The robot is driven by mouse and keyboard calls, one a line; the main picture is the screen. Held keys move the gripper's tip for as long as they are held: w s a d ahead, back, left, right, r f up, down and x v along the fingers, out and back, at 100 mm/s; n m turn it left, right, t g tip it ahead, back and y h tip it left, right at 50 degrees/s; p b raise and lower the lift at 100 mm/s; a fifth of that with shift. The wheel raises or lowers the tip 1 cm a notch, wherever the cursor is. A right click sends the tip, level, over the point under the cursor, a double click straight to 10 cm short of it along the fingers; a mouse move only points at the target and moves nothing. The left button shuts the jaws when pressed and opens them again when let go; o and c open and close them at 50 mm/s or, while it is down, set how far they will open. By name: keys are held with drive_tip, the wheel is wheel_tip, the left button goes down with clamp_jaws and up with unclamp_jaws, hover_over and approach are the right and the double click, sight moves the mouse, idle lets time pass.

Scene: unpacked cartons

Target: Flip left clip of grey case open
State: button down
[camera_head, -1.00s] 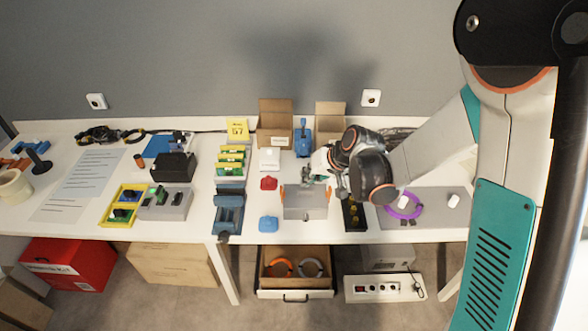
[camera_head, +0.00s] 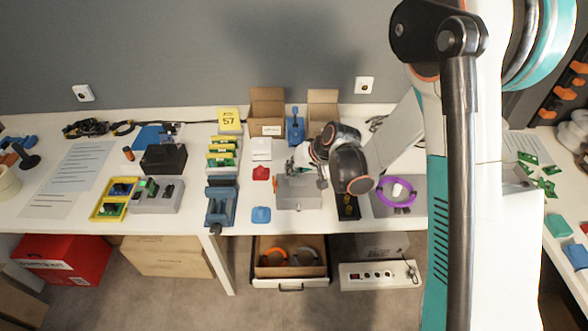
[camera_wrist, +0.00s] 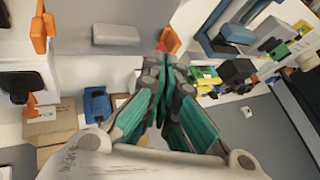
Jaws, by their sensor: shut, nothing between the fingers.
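The grey case (camera_head: 298,194) sits on the white table near its front edge, between a blue piece and a small black tray. Its left clip is a small orange spot (camera_head: 275,183) at the left side; whether it is up or down is too small to tell. My gripper (camera_head: 303,166) is over the back of the case, and my wrist hides part of its right side. In the wrist view my teal fingers (camera_wrist: 165,68) are together and empty. Orange parts (camera_wrist: 39,33) show at upper left there, apart from the fingers; I cannot tell which clip they are.
A red piece (camera_head: 261,173), a blue piece (camera_head: 261,215) and a blue vise (camera_head: 221,203) lie left of the case. Cardboard boxes (camera_head: 267,110) and a blue holder (camera_head: 295,130) stand behind. A purple ring (camera_head: 397,194) lies to the right on a grey mat.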

sight(273, 178)
drive_tip(key=b+x, duration=0.1)
drive_tip(key=x, duration=0.5)
drive_tip(key=shift+a+r, duration=0.1)
drive_tip(key=shift+a, duration=0.05)
drive_tip(key=shift+a+h, duration=0.15)
drive_tip(key=shift+h, duration=0.25)
drive_tip(key=shift+a+r+h, duration=0.1)
drive_tip(key=shift+a+h, duration=0.2)
drive_tip(key=shift+a+r+n+h, duration=0.15)
drive_tip(key=shift+a+n+h, duration=0.35)
drive_tip(key=shift+a+h, duration=0.55)
drive_tip(key=a+h, duration=0.1)
drive_tip(key=h, duration=0.2)
drive_tip(key=a+h+b, duration=0.1)
drive_tip(key=shift+w+a+f+n+g, duration=0.15)
drive_tip(key=shift+a+f+n+g, duration=0.15)
drive_tip(key=shift+a, duration=0.05)
drive_tip(key=shift+d, duration=0.1)
drive_tip(key=shift+f, duration=0.1)
